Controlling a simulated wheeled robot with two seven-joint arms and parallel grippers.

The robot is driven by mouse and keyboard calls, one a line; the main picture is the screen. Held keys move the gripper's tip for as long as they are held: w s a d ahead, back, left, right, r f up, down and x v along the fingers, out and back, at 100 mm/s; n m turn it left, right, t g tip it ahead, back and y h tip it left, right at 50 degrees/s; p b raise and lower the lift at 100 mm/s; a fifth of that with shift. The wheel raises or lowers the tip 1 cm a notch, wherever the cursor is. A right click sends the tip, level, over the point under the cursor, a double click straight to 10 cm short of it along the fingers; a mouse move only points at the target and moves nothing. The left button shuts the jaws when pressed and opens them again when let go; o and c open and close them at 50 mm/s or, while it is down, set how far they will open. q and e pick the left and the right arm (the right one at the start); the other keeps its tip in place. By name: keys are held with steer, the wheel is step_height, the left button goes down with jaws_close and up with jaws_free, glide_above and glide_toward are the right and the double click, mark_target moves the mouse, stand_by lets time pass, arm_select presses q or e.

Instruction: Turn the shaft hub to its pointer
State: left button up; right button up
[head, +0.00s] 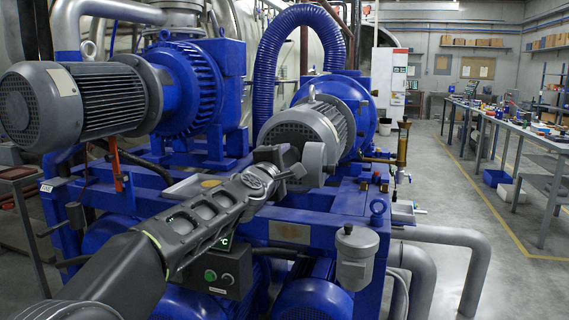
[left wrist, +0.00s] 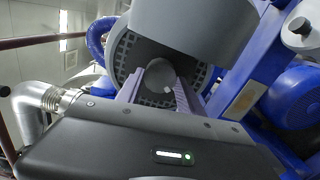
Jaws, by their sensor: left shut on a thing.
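The shaft hub (left wrist: 160,76) shows in the left wrist view as a rounded dark grey piece between my two fingers. It stands in front of the round slotted end grille (left wrist: 122,58) of a grey motor. My left gripper (left wrist: 160,92) is shut on the hub, with one finger on each side. In the head view my left gripper (head: 287,165) reaches from the lower left to the near end of the grey finned motor (head: 310,122). The gripper covers most of the hub there. I cannot make out the pointer. My right gripper is not in view.
A large grey cylinder (left wrist: 195,28) hangs close over the fingers in the left wrist view. Another grey motor (head: 85,100) juts out at left. A blue hose (head: 265,70) arches behind. A grey canister (head: 356,252) stands at front right. The aisle at right is open floor.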

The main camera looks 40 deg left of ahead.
arm_select(q)
steer(key=shift+n, duration=0.6)
steer(key=o, duration=1.4)
steer(key=v, duration=0.7)
steer(key=shift+s+d, duration=0.15)
steer(key=shift+s, duration=0.25)
